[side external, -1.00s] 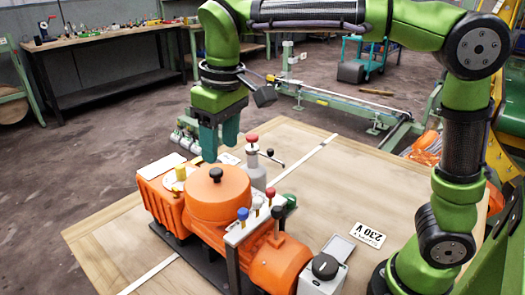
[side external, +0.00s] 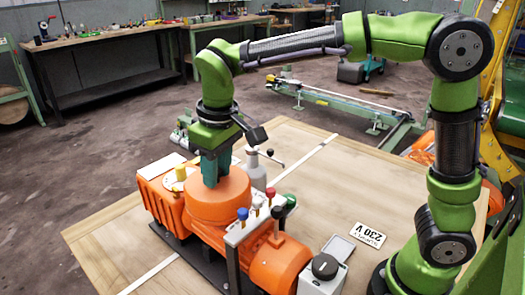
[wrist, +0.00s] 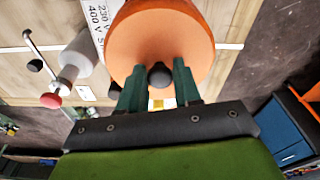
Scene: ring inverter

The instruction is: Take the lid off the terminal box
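The terminal box (side external: 212,222) is a round orange housing on the orange machine on the table. Its round orange lid (side external: 232,184) is on it; the lid's face also fills the upper middle of the wrist view (wrist: 160,30). The lid's black knob (wrist: 160,75) shows in the wrist view but is hidden behind the fingers in the side view. My gripper (side external: 216,182) points down over the middle of the lid. In the wrist view, its green fingers (wrist: 158,76) stand on either side of the knob, with a visible gap on both sides.
A grey post with a red top (wrist: 51,100) and a crank handle (wrist: 35,65) stand close by. Blue, white and red knobs (side external: 257,203) line a rack in front of the lid. A yellow-topped part (side external: 179,173) stands to its left. The table's right part (side external: 330,200) is mostly clear.

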